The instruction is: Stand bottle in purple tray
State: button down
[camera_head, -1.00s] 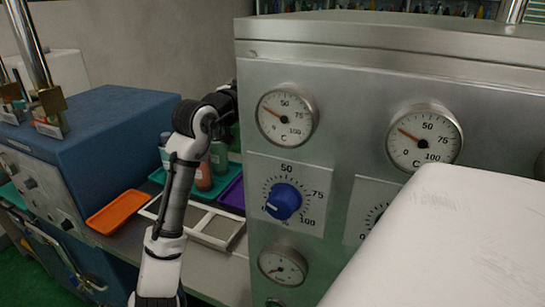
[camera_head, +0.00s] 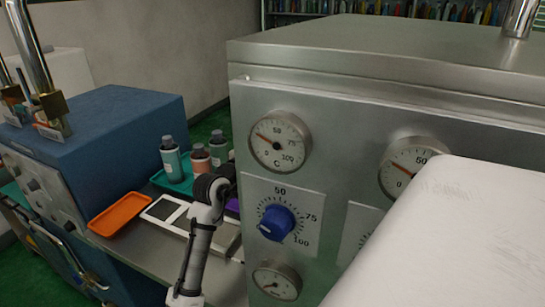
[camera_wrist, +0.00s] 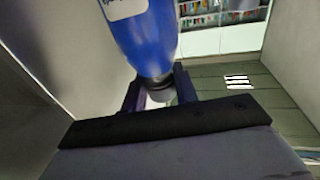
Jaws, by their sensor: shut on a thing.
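A blue bottle (camera_wrist: 145,35) with a white label shows large in the wrist view. My gripper (camera_wrist: 158,90) is shut on its narrow dark neck end, and the wide body extends away toward the top of the picture. In the head view my gripper and the blue bottle are hidden behind my arm and the steel machine. The purple tray (camera_head: 233,206) shows only as a small strip between my arm and the machine; the rest of it is hidden. I cannot tell how far the bottle is from the tray.
A teal tray (camera_head: 160,180) holds a teal bottle (camera_head: 171,160), an orange bottle (camera_head: 200,162) and a grey-green bottle (camera_head: 218,149). An orange tray (camera_head: 118,214) and a white divided tray (camera_head: 158,212) lie nearer. The steel machine (camera_head: 335,120) stands close on the right, a blue machine (camera_head: 95,135) on the left.

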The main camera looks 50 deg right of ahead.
jog(key=shift+f+p, duration=0.4)
jog(key=shift+f, duration=2.35)
jog(key=shift+f, duration=0.15)
jog(key=c, duration=1.1)
grip_release()
jog(key=shift+r, duration=0.2)
jog(key=a+b, duration=0.1)
jog(key=a, duration=0.3)
jog(key=a+b, duration=0.2)
jog(key=a, duration=0.2)
jog(key=a+b, duration=0.1)
jog(key=a, duration=0.3)
jog(key=shift+s, duration=0.35)
